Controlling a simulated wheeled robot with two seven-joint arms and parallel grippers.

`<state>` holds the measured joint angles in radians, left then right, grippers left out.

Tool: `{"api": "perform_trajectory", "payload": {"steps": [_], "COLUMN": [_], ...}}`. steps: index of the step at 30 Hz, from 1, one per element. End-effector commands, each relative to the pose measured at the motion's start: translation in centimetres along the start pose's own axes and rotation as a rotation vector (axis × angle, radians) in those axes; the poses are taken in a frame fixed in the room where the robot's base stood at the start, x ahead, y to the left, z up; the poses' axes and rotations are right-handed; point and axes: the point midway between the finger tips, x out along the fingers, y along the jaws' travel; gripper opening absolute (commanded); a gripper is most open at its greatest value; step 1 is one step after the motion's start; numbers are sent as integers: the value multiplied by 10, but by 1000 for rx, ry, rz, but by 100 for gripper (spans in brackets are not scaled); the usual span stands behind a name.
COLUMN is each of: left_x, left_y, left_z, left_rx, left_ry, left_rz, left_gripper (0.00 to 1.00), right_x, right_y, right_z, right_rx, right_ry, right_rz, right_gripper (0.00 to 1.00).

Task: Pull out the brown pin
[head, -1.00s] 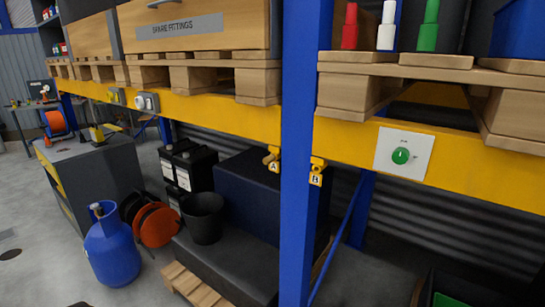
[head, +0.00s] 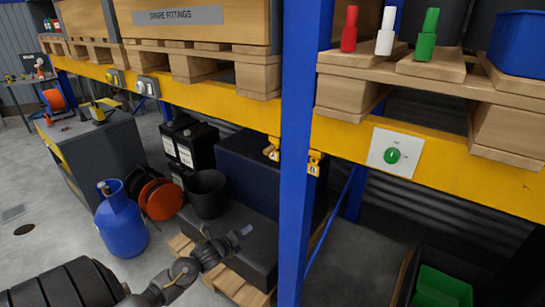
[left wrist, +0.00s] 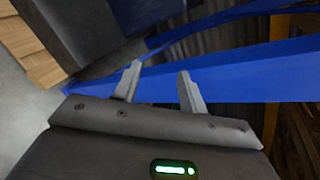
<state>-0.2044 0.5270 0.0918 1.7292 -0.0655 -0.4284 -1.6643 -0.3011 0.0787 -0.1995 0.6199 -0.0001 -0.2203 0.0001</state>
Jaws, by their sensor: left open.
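Two small yellow-brown fittings with letter tags sit at the blue upright, below the yellow beam: one to its left (head: 272,149), one on its right side (head: 314,162). They are too small for me to tell a brown pin apart on either. My left gripper (head: 238,236) is low in front of the lower pallet, left of the upright and below both fittings. In the left wrist view, its two grey fingers (left wrist: 159,75) are apart with nothing between them. The blue upright (left wrist: 235,78) crosses beyond them. My right gripper is not in view.
The blue upright (head: 296,200) and yellow beam (head: 225,113) bound the space. A black bucket (head: 208,194), blue gas cylinder (head: 121,222), orange reel (head: 160,199) and dark batteries (head: 190,145) stand left. A green knob panel (head: 392,155) is on the beam at right.

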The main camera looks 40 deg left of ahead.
Motion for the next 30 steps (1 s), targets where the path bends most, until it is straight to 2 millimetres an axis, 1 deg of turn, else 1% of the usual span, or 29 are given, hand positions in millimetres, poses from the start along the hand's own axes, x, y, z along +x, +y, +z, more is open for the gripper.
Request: {"api": "perform_trajectory", "payload": {"steps": [1,2,3,5,6,9,12,15,19,22,30], "left_x": [-9,-14,-22,-34,-43,-66,-87,-102,-113,-115,-115], "left_y": [-33,-49,-71,-103,-123,-168,-201,-224,-239,-242,-242], "left_z": [25,37,52,73,85,109,126,136,142,143,143], "left_rx": [92,150,230,346,421,590,727,824,890,907,906], "left_ry": [-27,-43,-67,-104,-130,-193,-249,-291,-322,-330,-330], "left_rz": [-46,-71,-103,-149,-176,-233,-274,-299,-316,-320,-319], "left_gripper": [42,42,42,42,42,42,42,42,42,42,42], "right_x": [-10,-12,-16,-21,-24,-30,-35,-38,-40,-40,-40], "right_y": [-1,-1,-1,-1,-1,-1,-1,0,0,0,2], "right_z": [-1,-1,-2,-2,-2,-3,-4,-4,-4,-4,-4], "right_rx": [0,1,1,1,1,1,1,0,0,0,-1], "right_ry": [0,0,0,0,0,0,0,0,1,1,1], "right_rz": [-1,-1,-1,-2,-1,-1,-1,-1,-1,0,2], "right_gripper": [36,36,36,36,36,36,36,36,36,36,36]}}
